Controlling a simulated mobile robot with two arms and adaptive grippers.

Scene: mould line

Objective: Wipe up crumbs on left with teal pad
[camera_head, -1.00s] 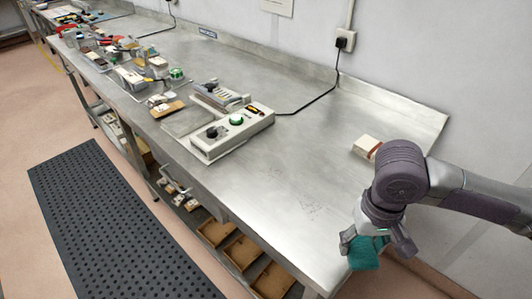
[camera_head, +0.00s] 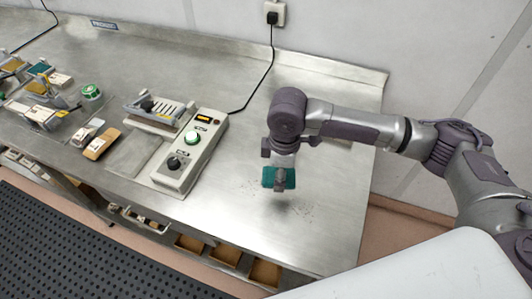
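The teal pad (camera_head: 269,178) is held in my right gripper (camera_head: 280,183), which is shut on it. The pad is over the right part of the steel bench (camera_head: 330,225), with a dark shadow below it. I cannot tell whether it touches the surface. The pad and gripper may hide others. My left gripper is not in view.
A control box (camera_head: 190,150) with green and black knobs stands left of the pad, its cable running to a wall socket (camera_head: 275,13). Further left are a clamp fixture (camera_head: 155,112), a green tape roll (camera_head: 91,91) and small parts. The bench's right end looks clear.

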